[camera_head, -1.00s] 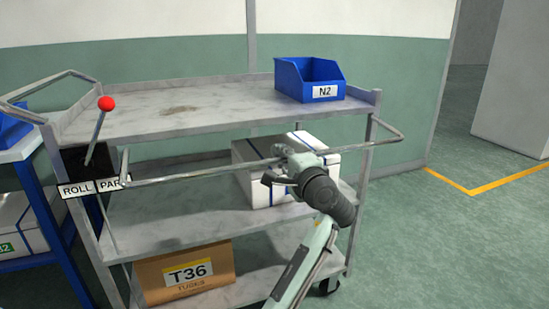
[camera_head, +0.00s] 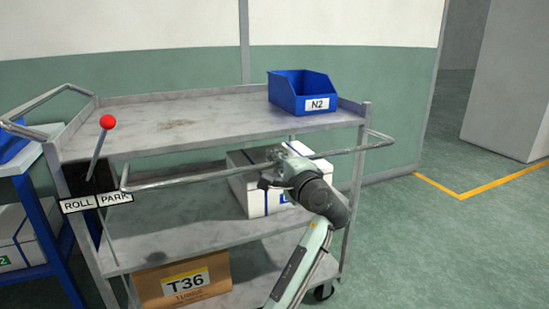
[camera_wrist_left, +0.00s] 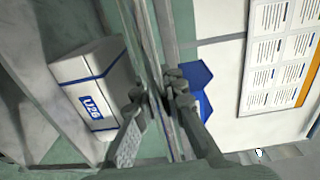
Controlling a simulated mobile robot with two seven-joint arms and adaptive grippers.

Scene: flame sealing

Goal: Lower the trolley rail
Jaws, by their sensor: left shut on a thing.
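The trolley rail (camera_head: 195,177) is a thin grey metal bar along the near side of the trolley, a little below its top shelf (camera_head: 190,128). Its bent right end reaches past the right post. My left gripper (camera_head: 274,155) is shut on the rail, right of its middle; my arm hides part of the white box behind. In the left wrist view both fingers (camera_wrist_left: 158,97) close around the bar. My right gripper is not in view.
A red-knobbed lever (camera_head: 107,122) tilts right above a ROLL/PARK sign (camera_head: 97,202). A blue bin (camera_head: 290,95) stands on the top shelf, a white box (camera_head: 240,178) on the middle shelf, a carton (camera_head: 165,285) on the bottom one. The floor at right is clear.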

